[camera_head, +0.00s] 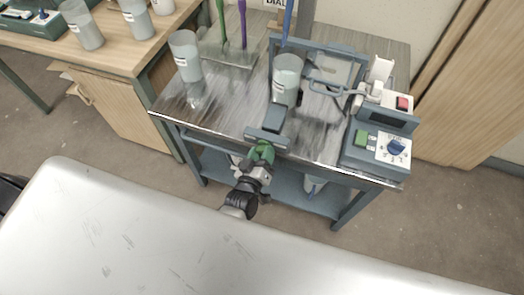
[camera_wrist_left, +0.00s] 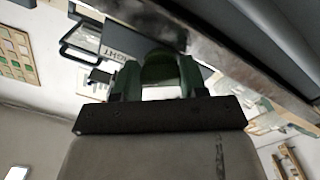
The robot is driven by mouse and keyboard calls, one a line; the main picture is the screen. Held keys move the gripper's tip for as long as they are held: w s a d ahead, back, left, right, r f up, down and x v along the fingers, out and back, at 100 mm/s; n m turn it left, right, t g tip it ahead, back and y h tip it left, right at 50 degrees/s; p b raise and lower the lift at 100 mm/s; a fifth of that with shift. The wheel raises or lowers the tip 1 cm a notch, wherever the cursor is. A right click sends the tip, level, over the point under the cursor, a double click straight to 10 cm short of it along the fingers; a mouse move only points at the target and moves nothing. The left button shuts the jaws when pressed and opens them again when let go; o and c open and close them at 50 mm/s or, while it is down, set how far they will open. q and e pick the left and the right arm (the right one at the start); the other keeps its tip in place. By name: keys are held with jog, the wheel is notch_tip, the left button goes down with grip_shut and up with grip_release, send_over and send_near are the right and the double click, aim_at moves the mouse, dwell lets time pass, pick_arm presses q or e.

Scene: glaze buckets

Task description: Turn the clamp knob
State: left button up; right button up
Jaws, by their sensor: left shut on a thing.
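The mixing stand's blue-grey clamp (camera_head: 270,125) sits at the front edge of the metal-topped table, below a grey bucket (camera_head: 287,78). My left gripper (camera_head: 262,152) reaches up to the clamp from the front, and green shows at its tips. In the left wrist view, the dark green clamp knob (camera_wrist_left: 163,66) sits between the fingers of my left gripper (camera_wrist_left: 160,82), which is shut on it. The knob's far side is hidden. My right gripper is not in view.
A control box (camera_head: 378,145) with a green button and blue dial stands at the table's right. Another grey bucket (camera_head: 186,56) stands at the left. A pale, scratched surface (camera_head: 150,235) fills the foreground. A wooden workbench (camera_head: 110,45) holds more buckets.

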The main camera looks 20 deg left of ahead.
pick_arm(q)
jog(key=shift+m, duration=0.5)
jog(key=o, duration=0.9)
jog(key=s, duration=1)
jog(key=shift+s+a, duration=0.2)
jog(key=shift+s, duration=0.2)
